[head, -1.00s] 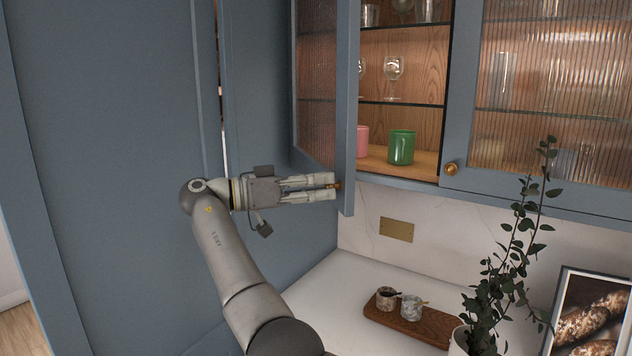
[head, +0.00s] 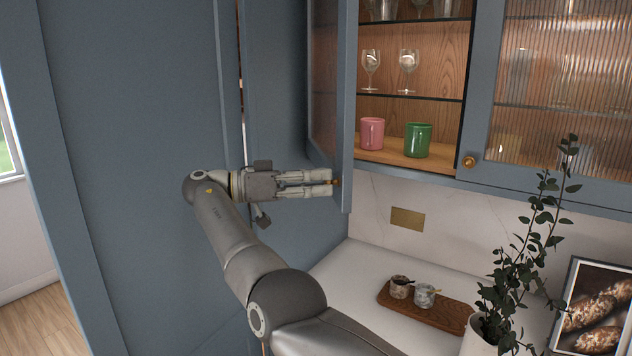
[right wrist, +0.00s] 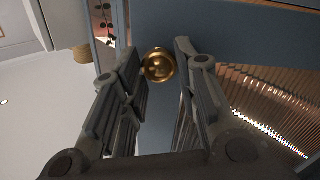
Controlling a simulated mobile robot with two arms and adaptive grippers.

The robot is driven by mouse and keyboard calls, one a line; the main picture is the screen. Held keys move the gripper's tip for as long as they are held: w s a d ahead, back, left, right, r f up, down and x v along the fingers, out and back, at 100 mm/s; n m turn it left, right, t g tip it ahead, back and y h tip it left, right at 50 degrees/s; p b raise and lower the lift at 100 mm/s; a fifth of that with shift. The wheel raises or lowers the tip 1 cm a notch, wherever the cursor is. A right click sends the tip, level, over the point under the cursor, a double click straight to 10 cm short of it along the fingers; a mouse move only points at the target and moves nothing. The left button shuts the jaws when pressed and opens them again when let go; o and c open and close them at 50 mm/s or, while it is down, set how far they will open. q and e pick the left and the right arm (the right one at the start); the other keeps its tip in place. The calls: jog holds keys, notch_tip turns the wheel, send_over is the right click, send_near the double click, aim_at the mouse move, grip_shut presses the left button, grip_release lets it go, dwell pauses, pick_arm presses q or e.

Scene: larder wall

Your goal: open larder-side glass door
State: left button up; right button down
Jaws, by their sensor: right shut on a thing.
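The larder-side glass door (head: 346,125), blue-framed with ribbed glass, stands swung open and is seen nearly edge-on in the head view. Its ribbed pane also shows in the right wrist view (right wrist: 262,100). My right gripper (head: 329,183) comes from the left and is shut on the door's round brass knob (head: 337,182). In the right wrist view the knob (right wrist: 158,66) sits between the fingertips. My left gripper is out of view.
The open cabinet shows a pink mug (head: 371,134), a green mug (head: 418,140) and glasses. The neighbouring glass door (head: 478,100) is closed. Below are a wooden board (head: 432,308) with small pots, a leafy plant (head: 520,240) and a framed picture (head: 592,305).

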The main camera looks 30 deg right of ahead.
jog(key=c, duration=1.1)
grip_release()
